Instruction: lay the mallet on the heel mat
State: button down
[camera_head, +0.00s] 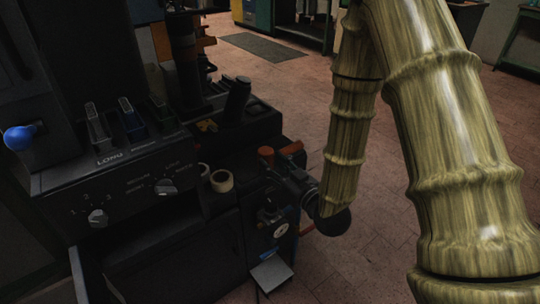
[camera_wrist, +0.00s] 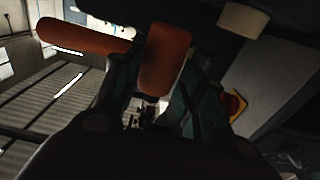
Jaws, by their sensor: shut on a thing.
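My gripper (camera_head: 283,172) is shut on an orange-brown mallet, just above the right end of the dark machine. In the wrist view, the mallet's blocky part (camera_wrist: 165,57) is between the fingertips, and a rounded bar (camera_wrist: 85,38) of the same colour reaches left past one finger. In the head view the mallet shows as a short upright piece (camera_head: 265,153) and a bar (camera_head: 290,148) to its right. Whether it touches the machine is not clear. I cannot pick out the heel mat with certainty; the machine top under my gripper is dark and partly hidden.
The dark machine has knobs (camera_head: 98,217), a blue ball lever (camera_head: 19,138) and a dark upright handle (camera_head: 237,98). A cream roll (camera_head: 221,181) sits left of my gripper. A grey plate (camera_head: 272,273) juts out low in front. The brick floor at right is open.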

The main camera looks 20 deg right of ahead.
jog(key=w+d, duration=0.1)
jog(key=w, duration=0.3)
jog(key=w+d+f+b, duration=0.1)
jog(key=w, duration=0.3)
jog(key=w+d, duration=0.1)
jog(key=w, duration=0.3)
jog(key=shift+w+d+f+b, duration=0.1)
jog(key=shift+w+f+b, duration=0.05)
jog(key=shift+w+b, duration=0.2)
jog(key=shift+f+b, duration=0.6)
jog(key=shift+f, duration=1.2)
jog(key=shift+r, duration=0.1)
jog(key=c, duration=0.9)
grip_release()
jog(key=shift+o, duration=0.2)
jog(key=p+v, duration=0.1)
jog(key=v, duration=1.1)
jog(key=shift+p, duration=0.4)
jog(key=shift+s, duration=0.1)
